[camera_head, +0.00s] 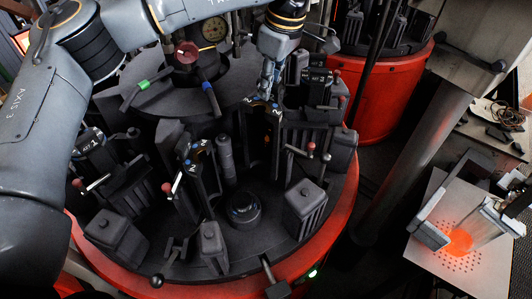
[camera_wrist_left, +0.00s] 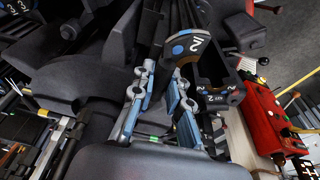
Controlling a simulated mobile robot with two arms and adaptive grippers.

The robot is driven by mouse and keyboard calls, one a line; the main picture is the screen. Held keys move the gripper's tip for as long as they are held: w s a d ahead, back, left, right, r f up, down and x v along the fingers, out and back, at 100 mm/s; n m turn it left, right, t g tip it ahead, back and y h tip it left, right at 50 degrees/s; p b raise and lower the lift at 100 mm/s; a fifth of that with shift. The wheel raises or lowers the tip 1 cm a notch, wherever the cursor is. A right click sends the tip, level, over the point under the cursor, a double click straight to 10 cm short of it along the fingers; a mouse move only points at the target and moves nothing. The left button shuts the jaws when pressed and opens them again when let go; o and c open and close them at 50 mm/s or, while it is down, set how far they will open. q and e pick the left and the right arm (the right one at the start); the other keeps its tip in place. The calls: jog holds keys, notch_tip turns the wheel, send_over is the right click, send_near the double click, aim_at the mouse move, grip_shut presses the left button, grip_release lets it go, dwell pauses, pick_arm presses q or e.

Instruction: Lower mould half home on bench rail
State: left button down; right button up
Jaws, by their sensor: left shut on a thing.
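My left gripper (camera_head: 268,92) points down over the back middle of the round dark table. It is shut on the top of a dark mould half (camera_head: 258,130) marked 2. In the left wrist view the gripper (camera_wrist_left: 160,85) shows two blue-grey fingers, with the mould half's curved top (camera_wrist_left: 190,48) marked 2 just beyond them. The exact contact is partly hidden by the fingers. A second dark mould part (camera_wrist_left: 218,98), also marked 2, stands close beside it. I cannot make out a bench rail for certain. My right gripper does not show.
The round table (camera_head: 165,262) has a red rim and carries several dark moulds, posts and levers. One mould (camera_head: 195,175) marked 2 stands left of the gripper. At right, a perforated plate (camera_head: 440,262) bears grey upright parts and an orange glow. A thick column (camera_head: 415,150) stands between.

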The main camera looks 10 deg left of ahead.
pick_arm(q)
jog(key=shift+r+p, duration=0.85)
jog(key=shift+r, duration=0.8)
jog(key=shift+d, duration=0.1)
